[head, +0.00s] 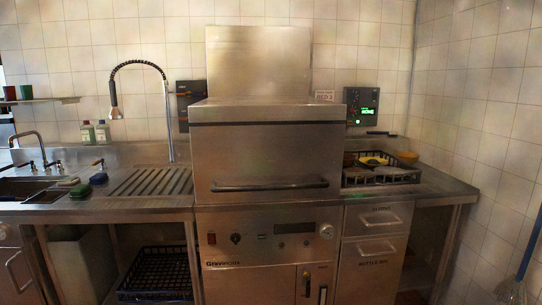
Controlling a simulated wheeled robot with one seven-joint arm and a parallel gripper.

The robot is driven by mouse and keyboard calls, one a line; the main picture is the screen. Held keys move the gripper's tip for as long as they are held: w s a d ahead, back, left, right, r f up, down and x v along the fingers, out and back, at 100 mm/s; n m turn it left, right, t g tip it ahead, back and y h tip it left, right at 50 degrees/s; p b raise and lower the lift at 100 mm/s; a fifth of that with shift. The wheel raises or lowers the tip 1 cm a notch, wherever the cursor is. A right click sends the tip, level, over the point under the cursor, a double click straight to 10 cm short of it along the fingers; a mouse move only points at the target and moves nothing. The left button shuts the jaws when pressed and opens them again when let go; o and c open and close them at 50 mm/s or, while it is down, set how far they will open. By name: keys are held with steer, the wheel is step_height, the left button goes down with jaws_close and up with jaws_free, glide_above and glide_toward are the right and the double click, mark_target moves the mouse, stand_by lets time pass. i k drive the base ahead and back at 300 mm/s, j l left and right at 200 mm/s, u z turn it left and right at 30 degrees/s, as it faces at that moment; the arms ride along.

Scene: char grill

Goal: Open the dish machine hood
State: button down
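The dish machine (268,240) stands in the middle of the head view, a steel box with a control panel below. Its hood (266,157) is a steel front section that sits down flush on the body. A dark horizontal bar handle (269,186) runs across the hood's lower front. My gripper and arm do not show in this view.
A black dish rack (382,176) with dishes sits on the right counter. Left are a ribbed drainboard (152,181), a tall spray faucet (170,110) and a sink (35,190). A black crate (155,275) stands under the left counter. A broom (512,290) leans at the right.

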mark_target(244, 149)
steer(key=i+u, duration=0.4)
steer(key=i, duration=0.15)
steer(key=i+l+u, duration=0.1)
steer(key=i+u, duration=0.3)
steer(key=i+l+u, duration=0.45)
steer(key=i, duration=0.15)
steer(key=i+j, duration=0.05)
steer(key=j, duration=0.05)
